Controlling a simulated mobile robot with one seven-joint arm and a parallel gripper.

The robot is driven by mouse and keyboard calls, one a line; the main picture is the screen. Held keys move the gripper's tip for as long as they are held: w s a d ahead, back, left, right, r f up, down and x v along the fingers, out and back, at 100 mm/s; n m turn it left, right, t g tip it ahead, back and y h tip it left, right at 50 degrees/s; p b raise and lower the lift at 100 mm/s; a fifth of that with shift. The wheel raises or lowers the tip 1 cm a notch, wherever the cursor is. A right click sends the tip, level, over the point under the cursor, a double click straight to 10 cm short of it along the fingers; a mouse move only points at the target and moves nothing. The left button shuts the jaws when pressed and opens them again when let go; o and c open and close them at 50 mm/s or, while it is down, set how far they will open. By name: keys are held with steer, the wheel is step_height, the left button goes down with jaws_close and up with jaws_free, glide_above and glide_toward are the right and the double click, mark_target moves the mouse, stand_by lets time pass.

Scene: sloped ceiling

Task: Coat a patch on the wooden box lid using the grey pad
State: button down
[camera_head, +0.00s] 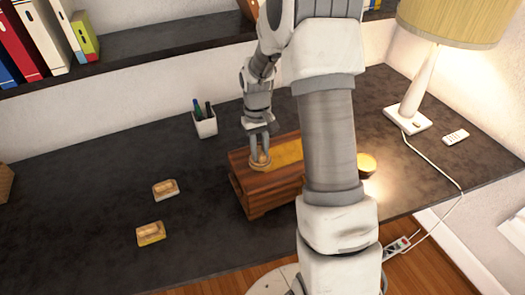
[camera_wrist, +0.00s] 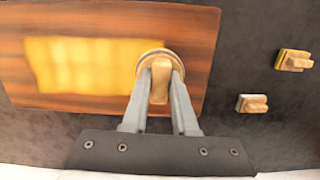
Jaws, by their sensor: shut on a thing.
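The wooden box (camera_head: 268,187) stands on the dark desk, with a yellow patch (camera_head: 288,153) on its lid. My gripper (camera_head: 259,151) is shut on the wooden handle of a round, tan-rimmed pad (camera_wrist: 159,55). The pad is at the lid, beside the patch's end and perhaps overlapping it; whether it touches the lid is unclear. In the wrist view the patch (camera_wrist: 85,65) is a yellow rectangle with uneven edges. A pale grey pad (camera_head: 166,189) with a wooden handle lies on the desk to the left. A yellow pad (camera_head: 151,233) lies in front of it.
A round yellow-topped dish (camera_head: 367,163) stands right of the box, partly behind my arm. A pen cup (camera_head: 204,124) stands behind the box. A lamp (camera_head: 408,118), a remote (camera_head: 456,137) and a cable are at the right. The desk's left side is mostly clear.

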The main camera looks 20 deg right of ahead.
steer(key=shift+a, duration=0.4)
step_height(320, 180, up, 3)
steer(key=shift+a+f+p, duration=0.1)
steer(key=shift+f+p, duration=0.1)
steer(key=shift+p, duration=0.55)
steer(key=shift+r, duration=0.4)
steer(key=shift+r+p, duration=1.8)
steer(key=shift+r, duration=0.55)
steer(key=shift+f, duration=0.15)
